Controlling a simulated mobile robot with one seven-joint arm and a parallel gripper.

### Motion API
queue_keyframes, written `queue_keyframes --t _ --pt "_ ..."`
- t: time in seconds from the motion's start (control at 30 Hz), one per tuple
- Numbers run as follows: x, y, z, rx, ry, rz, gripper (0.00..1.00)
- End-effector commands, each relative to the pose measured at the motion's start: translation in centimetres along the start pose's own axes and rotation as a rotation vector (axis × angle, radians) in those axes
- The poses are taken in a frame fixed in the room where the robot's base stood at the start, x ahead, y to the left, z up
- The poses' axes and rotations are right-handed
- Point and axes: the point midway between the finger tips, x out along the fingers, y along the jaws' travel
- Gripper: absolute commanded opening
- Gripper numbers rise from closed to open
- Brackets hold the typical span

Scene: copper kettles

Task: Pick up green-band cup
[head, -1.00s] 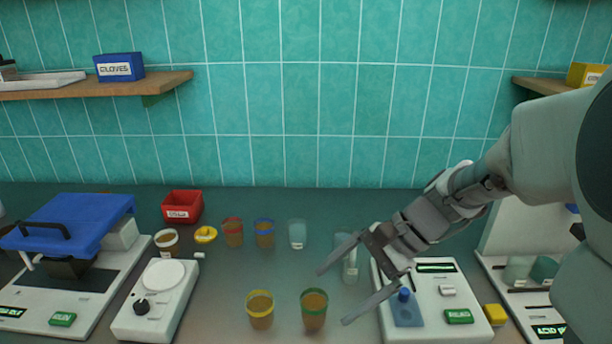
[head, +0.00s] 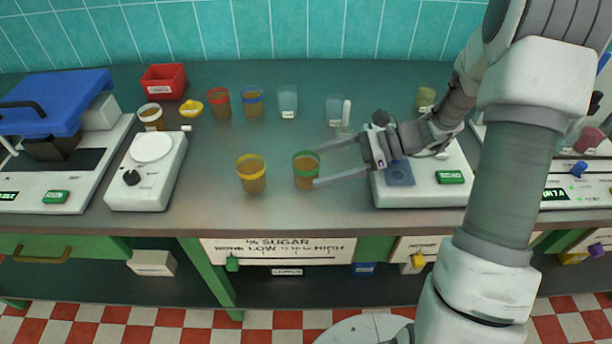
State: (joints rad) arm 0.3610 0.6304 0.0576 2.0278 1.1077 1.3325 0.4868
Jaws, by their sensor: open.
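The green-band cup (head: 306,172) stands upright near the front of the counter in the head view. It is a clear cup with brown contents and a green band at its rim. My gripper (head: 318,165) comes in from the right and is open. Its two fingers point left, with the fingertips at the cup's right side. I cannot tell whether a finger touches the cup.
A yellow-band cup (head: 252,175) stands just left. Red-band (head: 219,104) and blue-band (head: 252,103) cups and clear cups (head: 288,101) stand behind. A white device (head: 430,180) sits right under my arm, and a scale (head: 146,175) stands left. The counter's front edge (head: 290,228) is near.

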Motion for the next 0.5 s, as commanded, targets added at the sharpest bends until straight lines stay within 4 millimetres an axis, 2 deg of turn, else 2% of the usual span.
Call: queue_keyframes --t 0.27,0.5 --pt "2.3 0.0 0.0 -0.001 0.0 0.002 1.0" --pt "6.3 0.1 -0.1 -0.002 0.0 0.003 1.0"
